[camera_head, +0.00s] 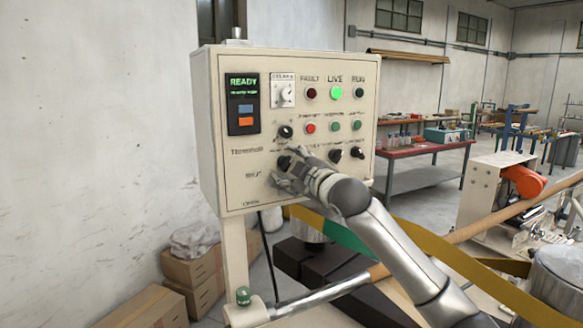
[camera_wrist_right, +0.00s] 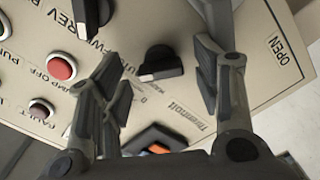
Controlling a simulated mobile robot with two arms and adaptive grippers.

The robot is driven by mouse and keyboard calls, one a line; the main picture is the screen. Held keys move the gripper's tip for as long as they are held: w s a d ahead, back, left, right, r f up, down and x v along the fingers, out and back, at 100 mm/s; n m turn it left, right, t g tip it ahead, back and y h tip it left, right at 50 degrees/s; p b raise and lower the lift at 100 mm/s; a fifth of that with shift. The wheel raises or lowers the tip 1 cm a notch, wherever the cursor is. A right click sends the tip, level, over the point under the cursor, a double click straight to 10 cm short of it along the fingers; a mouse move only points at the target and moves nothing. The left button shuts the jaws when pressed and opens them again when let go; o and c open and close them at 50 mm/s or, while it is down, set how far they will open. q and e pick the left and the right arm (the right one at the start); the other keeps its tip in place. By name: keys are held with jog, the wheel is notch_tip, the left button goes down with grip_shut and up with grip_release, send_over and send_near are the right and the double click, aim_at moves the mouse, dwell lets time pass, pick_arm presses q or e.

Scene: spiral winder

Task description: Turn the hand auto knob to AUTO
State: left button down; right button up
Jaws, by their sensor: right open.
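The hand auto knob (camera_wrist_right: 161,65) appears to be the black selector knob in the middle of the right wrist view, beside lettering that seems to read AUTO. A pale mark shows on its lower edge, but I cannot tell which position it is set to. In the head view the black knob (camera_head: 284,162) shows at the tip of my right gripper (camera_head: 280,172), partly covered by it. My right gripper (camera_wrist_right: 163,78) is open, with one finger on each side of the knob and visible gaps between. My left gripper is not in view.
The knob sits on a cream control panel (camera_head: 225,190) with several other knobs, buttons and lamps close by. A green lamp (camera_head: 335,93) is lit and the display reads READY. A red table (camera_head: 425,150) stands behind at right; cardboard boxes (camera_head: 195,275) lie below left.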

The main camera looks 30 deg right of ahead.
jog(key=shift+s, duration=0.1)
jog(key=s, duration=0.7)
jog(key=shift+s+a, duration=0.35)
jog(key=shift+a, duration=0.1)
jog(key=shift+f, duration=0.1)
